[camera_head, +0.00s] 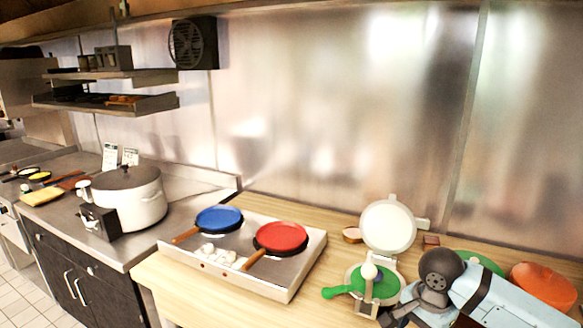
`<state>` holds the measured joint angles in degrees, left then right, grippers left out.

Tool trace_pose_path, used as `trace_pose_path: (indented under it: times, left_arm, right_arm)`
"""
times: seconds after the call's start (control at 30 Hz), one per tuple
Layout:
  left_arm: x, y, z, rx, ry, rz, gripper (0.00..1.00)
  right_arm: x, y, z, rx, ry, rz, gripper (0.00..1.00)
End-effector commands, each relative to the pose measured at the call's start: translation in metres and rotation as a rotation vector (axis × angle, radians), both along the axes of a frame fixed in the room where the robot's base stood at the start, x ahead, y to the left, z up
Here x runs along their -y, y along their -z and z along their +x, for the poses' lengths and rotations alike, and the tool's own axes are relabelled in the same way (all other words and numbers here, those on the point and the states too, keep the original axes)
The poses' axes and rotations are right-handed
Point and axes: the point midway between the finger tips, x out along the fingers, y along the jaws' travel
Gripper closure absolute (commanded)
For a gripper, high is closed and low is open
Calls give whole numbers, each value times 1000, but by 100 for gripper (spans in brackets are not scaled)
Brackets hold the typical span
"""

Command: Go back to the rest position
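My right arm comes in from the lower right, over the wooden counter (190,288). Its dark wrist and pale links show, and my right gripper (398,312) is near the bottom edge, partly hidden by the wrist. I cannot make out its fingertips or whether it is open. My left gripper is not in view.
A two-burner stove (292,283) holds a blue pan (218,218) and a red pan (281,237). An orange disc (545,284) and a green disc (486,262) lie beside my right arm. A large white pot (140,205) stands on the steel counter at left, below wall shelves (105,104).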

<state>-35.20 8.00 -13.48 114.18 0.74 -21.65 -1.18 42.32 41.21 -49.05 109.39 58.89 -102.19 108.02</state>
Motion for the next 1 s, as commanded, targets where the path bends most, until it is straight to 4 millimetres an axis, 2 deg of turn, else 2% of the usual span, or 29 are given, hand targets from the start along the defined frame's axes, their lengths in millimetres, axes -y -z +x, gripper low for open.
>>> trace_pose_path:
  times: [0.03,0.37,0.5,0.6,0.77,1.0]
  left_arm:
    - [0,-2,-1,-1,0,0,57]
    - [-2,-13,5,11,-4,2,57]
    - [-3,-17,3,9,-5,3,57]
    - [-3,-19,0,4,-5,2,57]
    - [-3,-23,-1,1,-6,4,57]
    - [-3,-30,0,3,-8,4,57]
  right_arm:
    - [-12,13,-5,8,-44,34,34]
    - [-73,78,-23,233,-356,236,34]
    - [-98,110,-41,411,-506,297,34]
    - [-108,130,-56,555,-602,293,34]
    - [-109,159,-89,765,-737,196,34]
    - [-82,193,-157,957,-939,-120,34]
